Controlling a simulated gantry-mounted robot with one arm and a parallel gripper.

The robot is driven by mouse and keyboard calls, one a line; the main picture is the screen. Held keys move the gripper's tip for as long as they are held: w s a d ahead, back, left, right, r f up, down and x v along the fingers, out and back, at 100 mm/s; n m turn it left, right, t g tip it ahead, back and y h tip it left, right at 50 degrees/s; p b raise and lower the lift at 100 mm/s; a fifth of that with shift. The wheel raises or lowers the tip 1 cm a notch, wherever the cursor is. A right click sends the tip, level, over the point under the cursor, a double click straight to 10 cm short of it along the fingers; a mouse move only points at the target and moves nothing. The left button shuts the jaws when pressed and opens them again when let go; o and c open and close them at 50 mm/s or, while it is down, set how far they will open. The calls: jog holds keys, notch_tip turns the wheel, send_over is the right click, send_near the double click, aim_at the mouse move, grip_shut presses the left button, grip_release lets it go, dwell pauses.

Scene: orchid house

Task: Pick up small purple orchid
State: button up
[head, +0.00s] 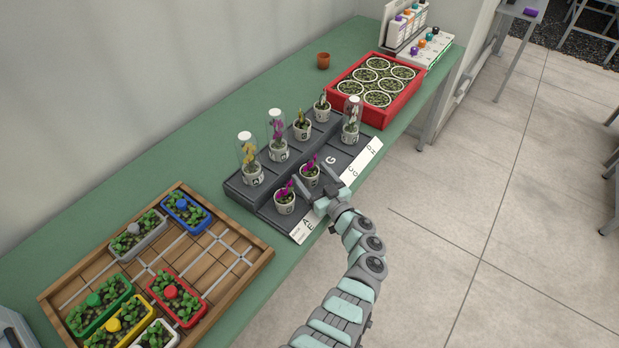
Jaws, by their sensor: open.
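Two small purple orchids in white pots stand on the lower front step of a dark stepped stand (267,207). One purple orchid (285,197) is near the stand's left end; the other purple orchid (310,168) is to its right. My gripper (314,181) is open at the front of the right one, its fingers spread toward both sides of that pot. I cannot tell whether they touch it. A taller purple orchid (277,131) stands under a clear cover on the back step.
A covered yellow orchid (249,158), a pot (302,125) and a smaller pot (322,107) share the back step. A covered pale orchid (351,121) stands front right. A wooden tray (258,262) and a red tray (384,122) flank the stand.

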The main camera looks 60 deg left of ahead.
jog(key=shift+d, duration=0.15)
jog(key=shift+c, duration=0.5)
jog(key=c, duration=1.5)
